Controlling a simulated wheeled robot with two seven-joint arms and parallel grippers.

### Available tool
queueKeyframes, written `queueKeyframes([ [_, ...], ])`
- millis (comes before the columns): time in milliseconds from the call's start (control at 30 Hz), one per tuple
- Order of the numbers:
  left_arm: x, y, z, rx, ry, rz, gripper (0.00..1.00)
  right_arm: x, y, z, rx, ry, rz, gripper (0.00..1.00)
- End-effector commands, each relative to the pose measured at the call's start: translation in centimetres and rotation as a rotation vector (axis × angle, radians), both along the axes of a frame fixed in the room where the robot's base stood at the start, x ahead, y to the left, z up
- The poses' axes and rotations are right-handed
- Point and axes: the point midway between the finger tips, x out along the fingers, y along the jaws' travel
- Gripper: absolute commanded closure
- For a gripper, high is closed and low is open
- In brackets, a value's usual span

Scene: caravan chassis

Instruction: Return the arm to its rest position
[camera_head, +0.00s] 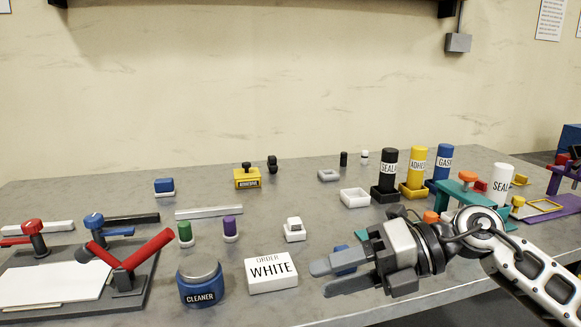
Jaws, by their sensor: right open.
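My right arm comes in from the lower right. Its white and black links reach over the front right part of the grey table (130,195). My right gripper (322,280) points left, just right of the white block marked "ORDER WHITE" (272,273). Its two grey fingers are apart, and I see nothing held between them. A small blue thing (345,257) shows partly behind the fingers. My left gripper and left arm are not in view.
A blue cleaner jar (199,284) stands front left. Black (388,168), yellow (416,167) and blue (442,162) tubes stand upright at the right, near a white tube (501,183). A clamp board (60,285) lies at the left.

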Motion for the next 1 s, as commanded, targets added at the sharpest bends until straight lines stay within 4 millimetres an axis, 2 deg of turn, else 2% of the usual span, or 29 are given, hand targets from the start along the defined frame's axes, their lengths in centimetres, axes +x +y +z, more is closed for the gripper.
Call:
queueKeyframes([
  [33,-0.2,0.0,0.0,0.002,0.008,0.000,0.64,-1.2,1.9,0.1,0.162,0.085,-0.011,0.50],
  [133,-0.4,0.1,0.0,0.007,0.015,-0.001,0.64,-2.0,3.7,1.1,0.472,0.259,-0.103,0.50],
  [233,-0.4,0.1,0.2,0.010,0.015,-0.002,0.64,-1.4,3.4,1.0,0.744,0.462,-0.268,0.50],
  [300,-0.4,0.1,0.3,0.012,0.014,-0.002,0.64,-0.6,2.1,-0.2,0.904,0.620,-0.419,0.50],
  [367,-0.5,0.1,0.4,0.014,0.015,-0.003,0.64,0.0,0.7,-2.2,1.019,0.766,-0.569,0.50],
  [467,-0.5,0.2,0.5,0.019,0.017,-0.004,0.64,0.0,-2.2,-7.4,1.154,1.021,-0.849,0.50],
  [567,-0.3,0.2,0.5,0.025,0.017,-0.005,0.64,-1.9,-4.6,-13.7,1.215,1.272,-1.131,0.50],
  [600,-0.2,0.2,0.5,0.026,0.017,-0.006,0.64,-3.0,-5.4,-16.0,1.219,1.359,-1.231,0.50],
  [700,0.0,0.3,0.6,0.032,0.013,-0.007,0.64,-6.6,-6.7,-21.0,1.203,1.557,-1.445,0.50],
  [833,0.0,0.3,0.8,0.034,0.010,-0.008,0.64,-10.7,-7.3,-25.1,1.156,1.740,-1.631,0.50],
  [900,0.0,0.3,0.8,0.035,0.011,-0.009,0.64,-12.2,-7.5,-26.2,1.136,1.797,-1.686,0.50],
  [1000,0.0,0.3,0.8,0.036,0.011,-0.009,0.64,-13.2,-7.5,-27.0,1.119,1.837,-1.722,0.50],
])
